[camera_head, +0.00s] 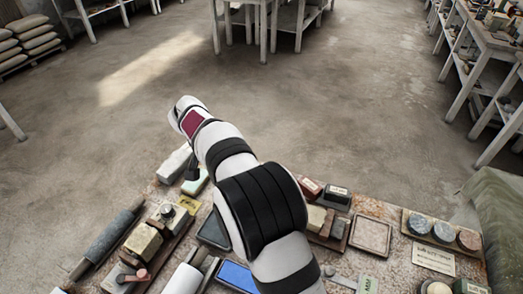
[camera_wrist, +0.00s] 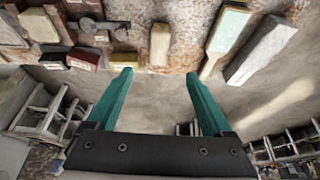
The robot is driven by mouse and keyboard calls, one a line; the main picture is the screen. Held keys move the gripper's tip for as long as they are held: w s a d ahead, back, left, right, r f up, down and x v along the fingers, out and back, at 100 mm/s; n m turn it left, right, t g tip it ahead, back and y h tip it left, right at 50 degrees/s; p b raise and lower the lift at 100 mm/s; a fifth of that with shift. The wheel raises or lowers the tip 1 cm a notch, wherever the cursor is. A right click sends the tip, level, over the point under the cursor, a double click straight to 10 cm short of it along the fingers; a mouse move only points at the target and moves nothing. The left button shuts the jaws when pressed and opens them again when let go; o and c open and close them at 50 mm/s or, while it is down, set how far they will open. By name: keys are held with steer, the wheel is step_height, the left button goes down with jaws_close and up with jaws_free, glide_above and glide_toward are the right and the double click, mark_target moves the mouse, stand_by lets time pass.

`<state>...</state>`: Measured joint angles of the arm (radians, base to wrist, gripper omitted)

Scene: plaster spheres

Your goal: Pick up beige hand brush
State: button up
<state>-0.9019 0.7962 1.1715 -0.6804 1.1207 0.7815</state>
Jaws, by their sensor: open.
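My gripper (camera_wrist: 157,75) shows in the wrist view with two teal fingers apart and nothing between them. A small beige oblong thing (camera_wrist: 160,45) lies beyond the fingertips, near the table edge and roughly centred on the gap. To its right lies a paddle-shaped thing with a pale green face and beige edge and handle (camera_wrist: 225,32). I cannot tell for sure which of these is the beige hand brush. In the head view my arm hides part of the table, and the fingers cannot be made out.
A grey-white block (camera_wrist: 261,48) lies right of the paddle shape. A dark red block (camera_wrist: 83,58) and other tools crowd the left. In the head view, a grey roller (camera_head: 107,240) and a square tray (camera_head: 371,235) lie on the worn table. Open floor lies beyond.

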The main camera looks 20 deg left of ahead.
steer(key=x, duration=1.5)
steer(key=shift+w+f, duration=0.1)
steer(key=shift+f, duration=0.15)
jaws_close()
steer(key=shift+r, duration=0.15)
steer(key=shift+r, duration=0.3)
step_height(320, 180, up, 3)
steer(key=w+d+r, duration=0.2)
steer(key=d+r, duration=0.5)
steer(key=d, duration=0.4)
steer(key=shift+d, duration=0.3)
steer(key=shift+r, duration=0.1)
